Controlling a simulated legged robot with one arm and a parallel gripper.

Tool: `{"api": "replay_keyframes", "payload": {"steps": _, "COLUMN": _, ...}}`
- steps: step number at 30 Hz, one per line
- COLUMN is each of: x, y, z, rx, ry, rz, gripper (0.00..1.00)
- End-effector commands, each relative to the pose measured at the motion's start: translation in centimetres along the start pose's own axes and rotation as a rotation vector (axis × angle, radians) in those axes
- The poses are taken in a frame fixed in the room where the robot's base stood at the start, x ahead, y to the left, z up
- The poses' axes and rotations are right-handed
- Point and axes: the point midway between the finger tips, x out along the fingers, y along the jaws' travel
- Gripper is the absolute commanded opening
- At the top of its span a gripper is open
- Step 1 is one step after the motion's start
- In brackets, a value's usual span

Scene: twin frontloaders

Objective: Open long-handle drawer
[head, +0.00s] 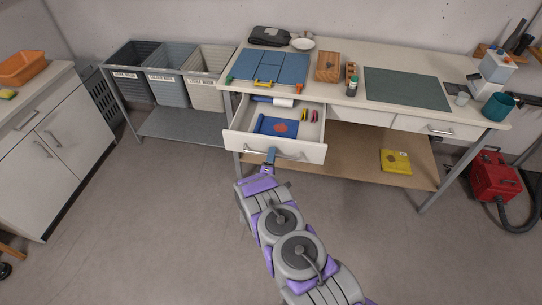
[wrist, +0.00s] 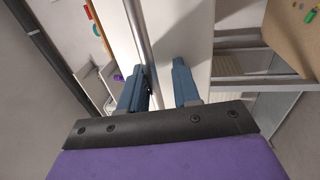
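The drawer with the long bar handle (head: 292,155) is pulled out from the left part of the workbench. Its white front (head: 315,152) faces me, and blue, white, yellow and purple items lie inside. My gripper (head: 271,153) is at the middle of the handle. In the wrist view my gripper (wrist: 162,88) has its two blue fingers apart, with the white drawer front (wrist: 185,35) showing between them. The handle bar (wrist: 140,30) runs down to the inner side of the left finger. Whether they touch is unclear.
A closed drawer (head: 424,126) is at the bench's right. Three bins (head: 165,75) stand left of the bench. A white cabinet (head: 60,135) is at far left, a red machine (head: 493,177) at far right. The floor in front is clear.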

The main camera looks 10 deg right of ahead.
Motion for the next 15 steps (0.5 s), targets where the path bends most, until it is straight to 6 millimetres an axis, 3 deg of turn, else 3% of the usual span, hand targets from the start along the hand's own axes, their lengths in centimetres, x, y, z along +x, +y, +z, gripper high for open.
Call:
{"api": "replay_keyframes", "payload": {"steps": 10, "x": -0.5, "y": 0.3, "z": -0.2, "rx": 0.002, "ry": 0.001, "rz": 0.006, "gripper": 0.31}}
{"api": "replay_keyframes", "payload": {"steps": 15, "x": -2.9, "y": 0.3, "z": -0.3, "rx": 0.000, "ry": 0.004, "rz": 0.001, "gripper": 0.31}}
